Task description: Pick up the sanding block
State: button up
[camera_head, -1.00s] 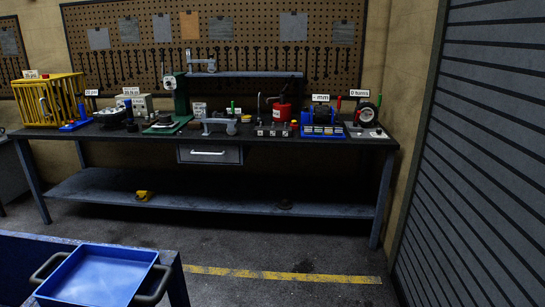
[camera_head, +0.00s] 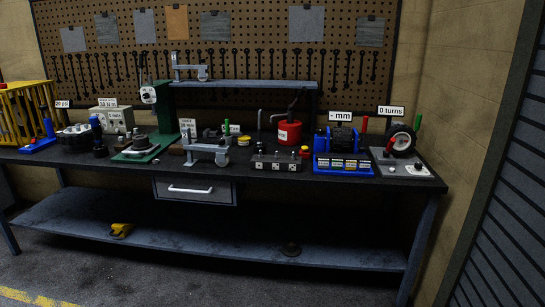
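I cannot pick out the sanding block with certainty. A small yellow and dark object (camera_head: 121,230) lies on the lower shelf of the workbench, left of the middle. A small brown object (camera_head: 177,149) lies on the bench top, just left of a grey metal device (camera_head: 206,150). Both are too small and dark to tell which, if either, is the sanding block. My gripper is not in view.
The dark workbench (camera_head: 330,182) holds a yellow cage (camera_head: 22,112), a green stand (camera_head: 162,115), a red can (camera_head: 290,132), a blue device (camera_head: 340,150) and a gauge (camera_head: 402,140). A drawer (camera_head: 195,190) hangs below. The floor in front is clear.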

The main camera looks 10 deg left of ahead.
aim_at(174, 149)
jog(key=i+j+u, duration=0.1)
jog(key=i+u, duration=0.3)
jog(key=i, duration=0.2)
jog(key=i+l+u, duration=0.1)
jog(key=i+u, duration=0.35)
jog(key=i+l+u, duration=0.4)
jog(key=i, duration=0.3)
jog(key=i+j+u, duration=0.25)
jog(key=i+u, duration=0.9)
jog(key=i, duration=0.2)
jog(key=i+l+u, duration=0.2)
jog(key=i+u, duration=0.2)
jog(key=i+l, duration=0.4)
jog(key=i, duration=0.15)
jog(key=i+l, duration=0.4)
jog(key=i, duration=0.15)
